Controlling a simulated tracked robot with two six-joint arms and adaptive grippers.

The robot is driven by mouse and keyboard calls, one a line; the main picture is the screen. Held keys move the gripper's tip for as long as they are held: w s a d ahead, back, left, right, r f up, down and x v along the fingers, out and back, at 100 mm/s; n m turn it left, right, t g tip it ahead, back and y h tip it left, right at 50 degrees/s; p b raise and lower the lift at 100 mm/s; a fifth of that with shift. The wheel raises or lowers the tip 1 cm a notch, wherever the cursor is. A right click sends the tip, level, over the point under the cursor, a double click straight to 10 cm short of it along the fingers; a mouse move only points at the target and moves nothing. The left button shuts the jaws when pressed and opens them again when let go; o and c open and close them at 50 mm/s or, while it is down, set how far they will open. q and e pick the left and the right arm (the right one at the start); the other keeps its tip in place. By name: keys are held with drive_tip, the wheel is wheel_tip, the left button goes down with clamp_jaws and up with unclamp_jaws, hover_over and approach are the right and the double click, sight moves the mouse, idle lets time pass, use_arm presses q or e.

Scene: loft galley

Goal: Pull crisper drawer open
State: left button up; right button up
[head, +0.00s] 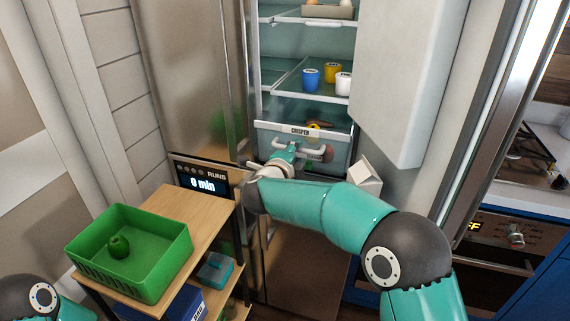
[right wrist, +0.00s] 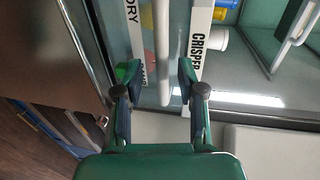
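The crisper drawer (head: 263,140) is a clear bin with a white CRISPER label (head: 300,131), low in the open fridge. It looks pushed in under the shelf; a brown item and a yellow item show inside. Its white bar handle (right wrist: 163,45) runs up the right wrist view. My right gripper (head: 290,153) is at the drawer front. In the right wrist view its fingers (right wrist: 158,76) stand apart, one on each side of the handle, with gaps visible. My left arm shows only at the lower left of the head view; its gripper is out of frame.
The fridge door (head: 405,80) stands open at the right. Blue, yellow and white cups (head: 311,77) stand on the shelf above. A wooden cart (head: 212,208) with a green bin (head: 150,222) stands at the left.

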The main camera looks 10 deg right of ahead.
drive_tip(key=v, duration=0.9)
drive_tip(key=shift+s+a, duration=0.1)
drive_tip(key=shift+s, duration=0.05)
drive_tip(key=s+d+f+n+g+y, duration=0.15)
drive_tip(key=f+n, duration=0.35)
drive_tip(key=f, duration=0.5)
drive_tip(key=s+d+f+n+g+y, duration=0.1)
drive_tip(key=s+f+n+y, duration=0.25)
drive_tip(key=f, duration=0.65)
drive_tip(key=s+d+f+n+g+y, duration=0.2)
drive_tip(key=f+n, duration=0.3)
drive_tip(key=f, duration=0.4)
drive_tip(key=s+f+n+g+y, duration=0.1)
drive_tip(key=s+f+n+g, duration=0.1)
drive_tip(key=s, duration=0.7)
drive_tip(key=s+f+n+g+y, duration=0.2)
drive_tip(key=s+f+n+g, duration=0.1)
drive_tip(key=s+f, duration=0.4)
drive_tip(key=s+a+f+n+g+y+p, duration=0.1)
drive_tip(key=s+f+n+g, duration=0.2)
drive_tip(key=s, duration=0.8)
drive_tip(key=shift+s+f+g, duration=0.25)
drive_tip(key=shift+f+g, duration=0.2)
drive_tip(key=shift+f, duration=0.35)
